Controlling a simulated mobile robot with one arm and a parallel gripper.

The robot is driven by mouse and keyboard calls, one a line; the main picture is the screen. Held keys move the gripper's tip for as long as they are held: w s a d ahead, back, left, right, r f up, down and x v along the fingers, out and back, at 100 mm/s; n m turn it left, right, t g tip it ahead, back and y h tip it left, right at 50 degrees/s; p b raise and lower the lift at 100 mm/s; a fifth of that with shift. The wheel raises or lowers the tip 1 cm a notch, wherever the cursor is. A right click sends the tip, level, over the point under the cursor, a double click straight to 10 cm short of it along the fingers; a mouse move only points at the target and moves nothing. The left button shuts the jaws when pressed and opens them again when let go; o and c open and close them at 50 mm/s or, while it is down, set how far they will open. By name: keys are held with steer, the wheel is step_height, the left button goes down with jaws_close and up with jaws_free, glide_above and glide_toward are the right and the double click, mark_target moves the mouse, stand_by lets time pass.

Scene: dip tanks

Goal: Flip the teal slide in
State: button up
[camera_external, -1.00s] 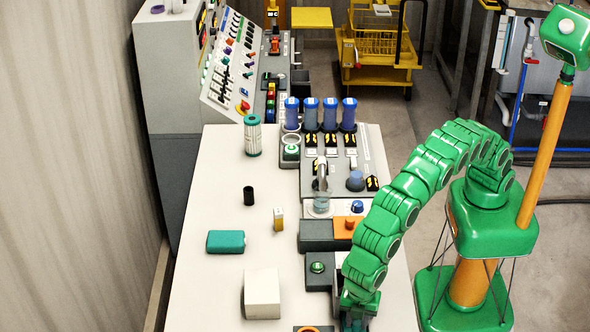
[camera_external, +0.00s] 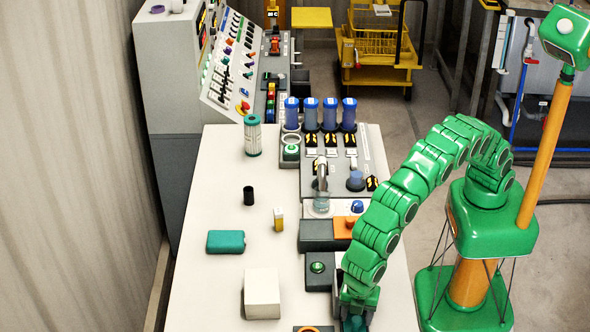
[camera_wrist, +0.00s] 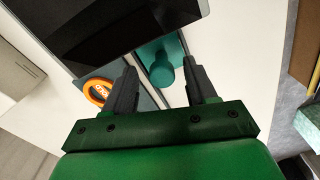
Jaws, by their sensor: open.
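In the wrist view a teal part with a rounded knob (camera_wrist: 163,70), which looks like the teal slide, sits between the two dark fingers of my gripper (camera_wrist: 162,80). The fingers are apart, one on each side of the knob, and I see no grip on it. In the external view my gripper (camera_external: 357,308) is low at the bottom edge, right of the white block. A bit of teal (camera_external: 355,323) shows beneath it; the rest is hidden or out of frame.
A dark panel in a grey frame (camera_wrist: 130,25) stands close to the fingers in the wrist view, with an orange ring (camera_wrist: 98,91) at left. On the table are a white block (camera_external: 262,294), a teal box (camera_external: 226,242) and a small black cylinder (camera_external: 249,196).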

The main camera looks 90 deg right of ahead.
steer(key=shift+r, duration=0.1)
step_height(320, 180, up, 7)
steer(key=shift+f, duration=0.1)
steer(key=shift+r, duration=0.4)
steer(key=shift+d, duration=0.1)
stand_by(0.3)
